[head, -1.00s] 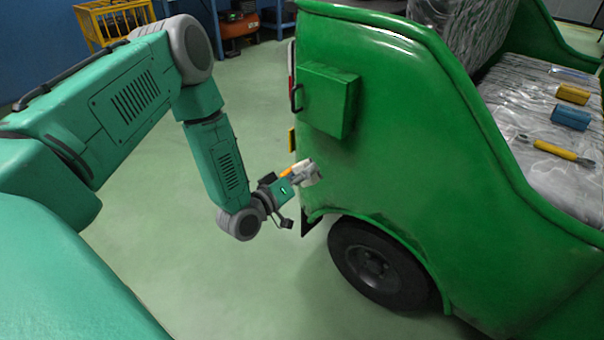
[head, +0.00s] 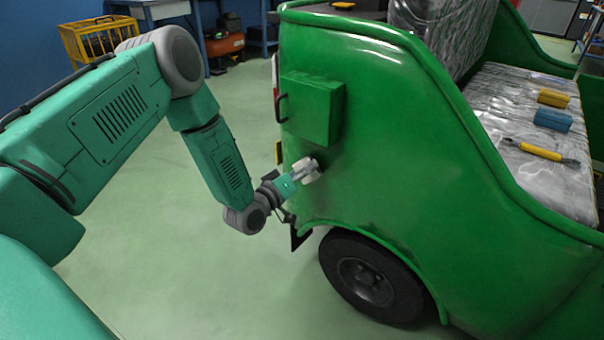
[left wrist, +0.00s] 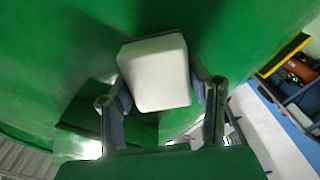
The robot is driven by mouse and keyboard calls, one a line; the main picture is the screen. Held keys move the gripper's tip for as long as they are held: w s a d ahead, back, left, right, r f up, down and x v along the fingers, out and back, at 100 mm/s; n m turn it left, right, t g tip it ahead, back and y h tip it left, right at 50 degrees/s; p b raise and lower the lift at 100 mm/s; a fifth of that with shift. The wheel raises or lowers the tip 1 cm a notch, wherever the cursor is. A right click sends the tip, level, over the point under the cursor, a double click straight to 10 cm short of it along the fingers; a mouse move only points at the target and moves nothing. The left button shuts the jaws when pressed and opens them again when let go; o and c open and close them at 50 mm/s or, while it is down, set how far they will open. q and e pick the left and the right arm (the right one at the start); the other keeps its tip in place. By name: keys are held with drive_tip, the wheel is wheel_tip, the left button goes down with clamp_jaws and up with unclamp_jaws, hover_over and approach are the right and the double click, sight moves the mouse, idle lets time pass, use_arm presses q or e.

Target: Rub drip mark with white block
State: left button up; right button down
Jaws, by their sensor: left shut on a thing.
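My left gripper (head: 301,174) is shut on a white block (head: 309,170). The block fills the space between the two fingers in the left wrist view (left wrist: 155,73). The gripper is at the green rickshaw side panel (head: 400,130), below the green box on it; the block looks against or very close to the panel, and I cannot tell whether it touches. Dark smudges show on the panel near the block and above the wheel; I cannot pick out the drip mark for certain. My right gripper is not in view.
A green box (head: 313,108) with a dark handle juts from the panel above the gripper. The wheel (head: 368,279) is below. A yellow-handled tool (head: 540,151), a blue block (head: 552,120) and a yellow block (head: 553,98) lie on the seat. The floor at left is clear.

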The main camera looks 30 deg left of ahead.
sight(327, 158)
use_arm(q)
drive_tip(key=shift+w+d+b, duration=0.1)
drive_tip(key=shift+w+b, duration=0.3)
drive_tip(key=shift+w, duration=0.5)
idle(0.5)
drive_tip(key=shift+s+d, duration=0.15)
drive_tip(key=shift+d, duration=0.85)
drive_tip(key=shift+s+d, duration=0.1)
drive_tip(key=shift+d, duration=0.9)
drive_tip(key=shift+w+r+p, duration=0.15)
drive_tip(key=shift+r+p, duration=0.65)
drive_tip(key=shift+w+a, duration=0.15)
drive_tip(key=shift+a, duration=1.9)
drive_tip(key=shift+r+p, duration=0.65)
drive_tip(key=shift+r, duration=0.1)
drive_tip(key=shift+d+f, duration=0.15)
drive_tip(key=shift+d, duration=1.9)
